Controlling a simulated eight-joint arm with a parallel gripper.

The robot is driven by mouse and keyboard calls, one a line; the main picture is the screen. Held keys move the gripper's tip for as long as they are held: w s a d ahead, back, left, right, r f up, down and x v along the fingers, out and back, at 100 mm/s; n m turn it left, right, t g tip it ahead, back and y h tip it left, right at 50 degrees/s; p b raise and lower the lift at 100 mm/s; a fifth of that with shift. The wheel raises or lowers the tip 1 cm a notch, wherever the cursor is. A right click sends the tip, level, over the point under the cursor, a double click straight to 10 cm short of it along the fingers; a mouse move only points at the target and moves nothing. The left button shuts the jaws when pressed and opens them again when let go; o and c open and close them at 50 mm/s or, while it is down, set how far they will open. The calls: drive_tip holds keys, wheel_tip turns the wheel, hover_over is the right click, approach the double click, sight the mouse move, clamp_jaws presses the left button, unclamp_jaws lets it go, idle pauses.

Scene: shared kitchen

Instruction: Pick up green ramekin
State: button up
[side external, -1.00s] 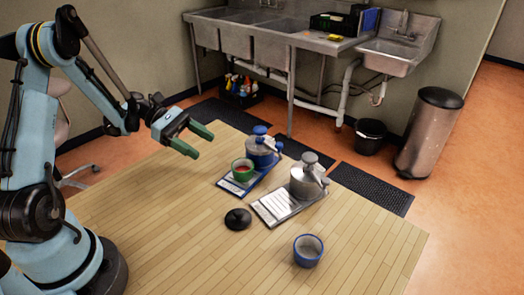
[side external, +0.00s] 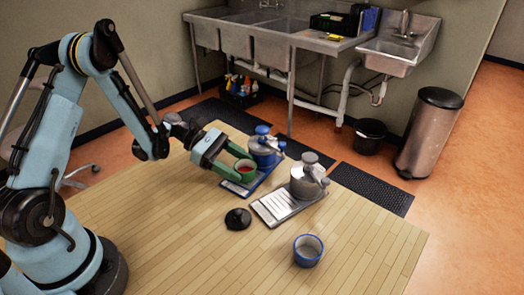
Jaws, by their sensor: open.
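The green ramekin (side external: 246,172), with something red inside, stands upright on the blue-edged tray (side external: 240,190), in front of a blue lidded grinder-like pot. My gripper (side external: 238,164) is open and low at the ramekin. One green finger lies along the ramekin's near left side and the other reaches toward its far side. I cannot tell whether either finger touches it. Part of the ramekin's left side is hidden by the fingers.
The blue pot (side external: 265,150) stands close behind the ramekin. A grey pot (side external: 306,181) stands on a second tray (side external: 272,210) to the right. A black lid (side external: 238,218) and a blue-rimmed cup (side external: 308,250) are on the wooden table (side external: 180,240). The table's front left is clear.

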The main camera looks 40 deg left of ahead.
drive_tip(key=shift+d, duration=0.1)
drive_tip(key=c, duration=0.8)
drive_tip(key=shift+o, duration=0.2)
drive_tip(key=shift+r, duration=0.1)
